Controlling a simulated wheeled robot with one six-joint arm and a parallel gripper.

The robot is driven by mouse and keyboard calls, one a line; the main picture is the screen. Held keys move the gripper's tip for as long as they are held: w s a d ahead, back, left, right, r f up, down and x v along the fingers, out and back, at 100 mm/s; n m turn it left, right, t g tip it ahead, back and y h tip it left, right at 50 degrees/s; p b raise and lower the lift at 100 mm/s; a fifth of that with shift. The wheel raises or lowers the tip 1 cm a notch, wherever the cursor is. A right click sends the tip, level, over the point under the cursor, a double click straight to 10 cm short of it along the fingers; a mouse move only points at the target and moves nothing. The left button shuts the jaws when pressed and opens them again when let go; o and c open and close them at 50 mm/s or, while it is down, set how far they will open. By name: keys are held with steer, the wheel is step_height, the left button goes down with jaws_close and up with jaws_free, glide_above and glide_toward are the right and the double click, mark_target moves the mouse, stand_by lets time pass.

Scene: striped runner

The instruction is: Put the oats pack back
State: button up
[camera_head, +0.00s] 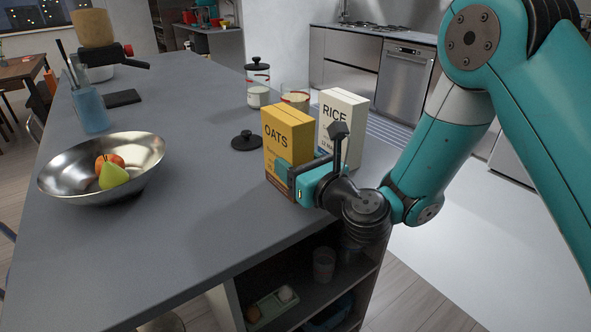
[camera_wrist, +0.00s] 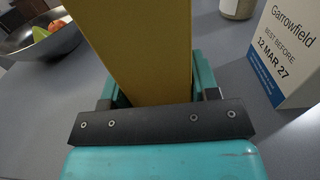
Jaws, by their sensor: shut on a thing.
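The oats pack (camera_head: 284,133) is a yellow box marked OATS, upright on the grey island counter near its right edge. My gripper (camera_head: 304,172) is shut on the lower part of the pack. In the wrist view the pack's yellow side (camera_wrist: 140,45) fills the space between the teal fingers of my gripper (camera_wrist: 152,95). Whether the pack's base touches the counter is hard to tell, as my gripper hides part of it. A white RICE pack (camera_head: 343,125) stands just behind and to the right; it also shows in the wrist view (camera_wrist: 290,55).
A glass jar with pale contents (camera_head: 295,97) and a lidded jar (camera_head: 258,85) stand behind the packs. A black lid (camera_head: 246,141) lies to the left. A metal bowl (camera_head: 70,182) holds fruit. The counter's front middle (camera_head: 180,240) is clear. Open shelves (camera_head: 310,285) sit below.

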steer(key=shift+f, duration=0.1)
steer(key=o, duration=1.1)
